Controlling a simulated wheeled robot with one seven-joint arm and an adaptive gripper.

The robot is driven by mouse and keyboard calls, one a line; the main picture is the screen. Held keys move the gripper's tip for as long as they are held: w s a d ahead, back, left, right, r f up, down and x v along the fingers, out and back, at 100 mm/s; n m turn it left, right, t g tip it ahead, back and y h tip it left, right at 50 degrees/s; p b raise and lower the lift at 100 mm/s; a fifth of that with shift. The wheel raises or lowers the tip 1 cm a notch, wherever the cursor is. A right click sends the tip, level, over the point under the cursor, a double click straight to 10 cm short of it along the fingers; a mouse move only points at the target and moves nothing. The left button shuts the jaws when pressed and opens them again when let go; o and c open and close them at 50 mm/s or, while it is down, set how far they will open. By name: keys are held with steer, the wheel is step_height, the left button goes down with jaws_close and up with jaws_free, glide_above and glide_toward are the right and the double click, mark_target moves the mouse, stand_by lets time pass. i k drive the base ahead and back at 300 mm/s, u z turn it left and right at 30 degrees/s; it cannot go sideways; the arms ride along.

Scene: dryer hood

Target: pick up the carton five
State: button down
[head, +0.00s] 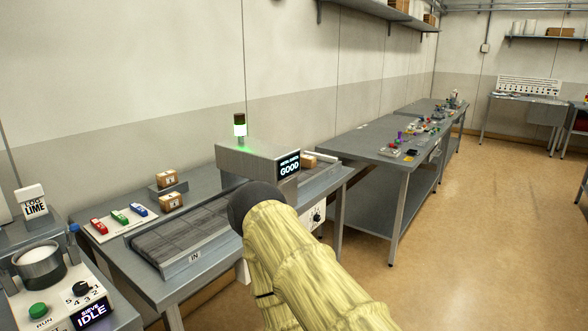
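Several small brown cartons with white labels are in the head view. One carton (166,178) sits on a low grey stand, and another carton (172,201) sits on the table just in front of it. A third carton (309,162) is on the belt at the far side of the metal checker (258,163), partly hidden by it. The labels are too small to read, so I cannot tell which is carton five. My arm, in a yellow sleeve with a dark rounded end, reaches in front of the checker. My gripper's fingers do not show.
The belt (180,240) marked IN runs into the checker, whose screen reads GOOD under a green lamp (240,125). Red, green and blue items lie on a white board (119,222). A sieve machine (60,300) stands at front left. The floor (460,260) at right is clear.

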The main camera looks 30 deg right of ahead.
mark_target(307, 160)
steer(key=z, duration=0.7)
steer(key=i, duration=0.75)
steer(key=z, duration=0.85)
steer(key=i, duration=0.9)
steer(key=u, duration=0.15)
